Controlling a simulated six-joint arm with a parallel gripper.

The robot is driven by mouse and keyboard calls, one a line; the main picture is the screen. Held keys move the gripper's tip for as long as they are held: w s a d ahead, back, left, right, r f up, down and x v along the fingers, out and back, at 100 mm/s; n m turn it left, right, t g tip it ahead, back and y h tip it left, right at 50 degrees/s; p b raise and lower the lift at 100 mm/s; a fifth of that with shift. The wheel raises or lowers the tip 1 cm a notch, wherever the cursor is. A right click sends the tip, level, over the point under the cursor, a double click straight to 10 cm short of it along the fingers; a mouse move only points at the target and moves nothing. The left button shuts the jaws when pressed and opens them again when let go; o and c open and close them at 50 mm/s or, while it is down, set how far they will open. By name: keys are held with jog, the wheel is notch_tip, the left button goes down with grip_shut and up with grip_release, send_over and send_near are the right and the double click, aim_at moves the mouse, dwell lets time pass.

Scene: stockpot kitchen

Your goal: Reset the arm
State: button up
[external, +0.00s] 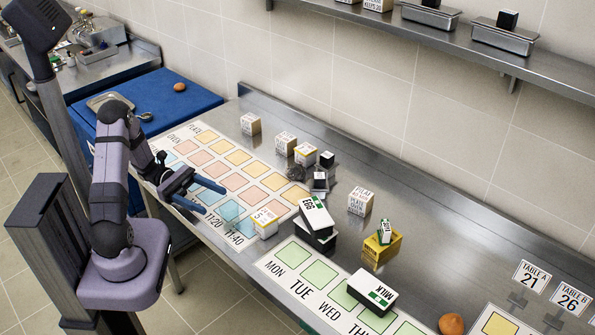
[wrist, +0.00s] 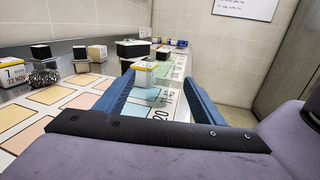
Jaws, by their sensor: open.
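My arm reaches over the left end of the steel counter in the external view. My gripper (external: 204,193) is open and empty, with its blue fingers apart just above the chart of coloured squares (external: 238,157). In the wrist view the two blue fingers of my gripper (wrist: 157,98) spread on either side of a white and yellow box. That white and yellow box (external: 264,222) stands on the chart's near edge, beyond the fingertips, and also shows in the wrist view (wrist: 152,75). Nothing is held.
Several small labelled boxes (external: 250,124) stand behind the chart. Dark boxes with white tops (external: 316,218) stand right of it, near a yellow box (external: 381,249). A milk box (external: 372,292) lies on the weekday chart (external: 283,264). A wall shelf (external: 455,39) hangs above; a blue board (external: 182,106) is at left.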

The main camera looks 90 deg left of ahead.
dwell(0.3)
jog(key=w+d+r+g+h+p, duration=0.25)
jog(key=r+p, duration=0.35)
jog(key=r, duration=0.3)
jog(key=d+f+m+g+y, duration=0.4)
jog(key=d+m+g+y, duration=0.2)
jog(key=d+m, duration=0.4)
jog(key=d+f+m+g+y+p, duration=0.1)
jog(key=d+f+m+g+y, duration=0.4)
jog(key=d+m, duration=0.5)
jog(key=shift+f+m+g+y, duration=0.3)
jog(key=shift+m+g, duration=0.65)
jog(key=shift+m, duration=3.65)
jog(key=shift+r, duration=0.1)
